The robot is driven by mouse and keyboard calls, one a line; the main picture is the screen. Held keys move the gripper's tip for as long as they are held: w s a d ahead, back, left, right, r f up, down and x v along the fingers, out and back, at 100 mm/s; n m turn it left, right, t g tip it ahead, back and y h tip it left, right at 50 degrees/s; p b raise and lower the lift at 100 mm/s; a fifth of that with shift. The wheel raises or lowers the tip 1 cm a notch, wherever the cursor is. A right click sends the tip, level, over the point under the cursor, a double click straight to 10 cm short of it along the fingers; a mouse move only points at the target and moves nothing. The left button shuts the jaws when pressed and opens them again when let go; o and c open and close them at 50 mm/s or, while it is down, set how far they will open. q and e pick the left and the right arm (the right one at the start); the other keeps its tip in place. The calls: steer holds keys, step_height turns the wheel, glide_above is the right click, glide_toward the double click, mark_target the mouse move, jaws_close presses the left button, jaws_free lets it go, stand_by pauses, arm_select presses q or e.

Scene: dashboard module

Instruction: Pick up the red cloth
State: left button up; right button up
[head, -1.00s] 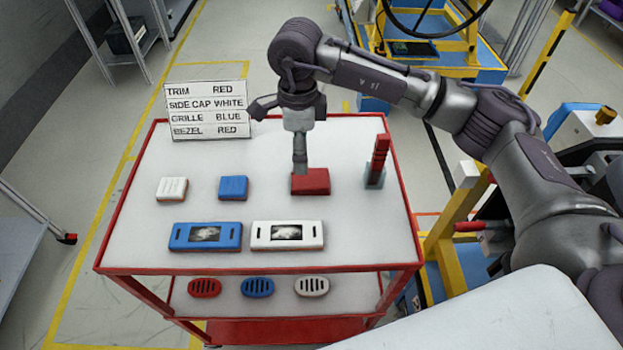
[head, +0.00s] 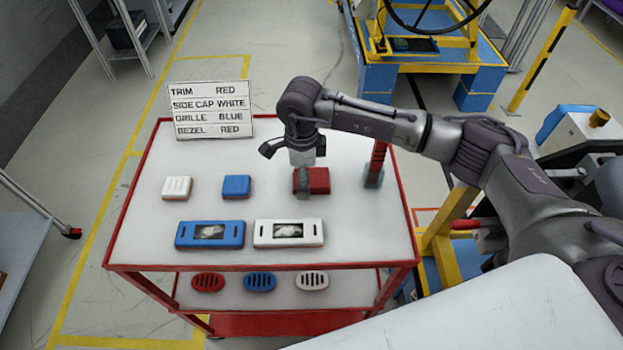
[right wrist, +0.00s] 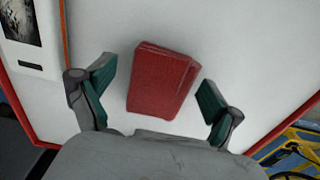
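The red cloth (head: 319,180) looks like a folded, block-shaped red piece lying on the white top of the cart. It also shows in the right wrist view (right wrist: 162,82), lying between the fingers of my right gripper (right wrist: 157,70). The right gripper is open, with one green-padded finger on each side of the cloth and a gap on both sides. In the head view, the right gripper (head: 303,187) partly covers the left side of the cloth. My left gripper is not in view.
A white block (head: 177,187) and a blue block (head: 236,187) lie left of the cloth. Blue (head: 210,234) and white (head: 289,233) panels lie in front. A red upright piece (head: 378,157) stands at right. A sign (head: 211,111) stands at the back.

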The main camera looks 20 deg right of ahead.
steer(key=c, duration=1.2)
steer(key=shift+o, duration=0.2)
step_height(320, 180, up, 10)
steer(key=b, duration=0.2)
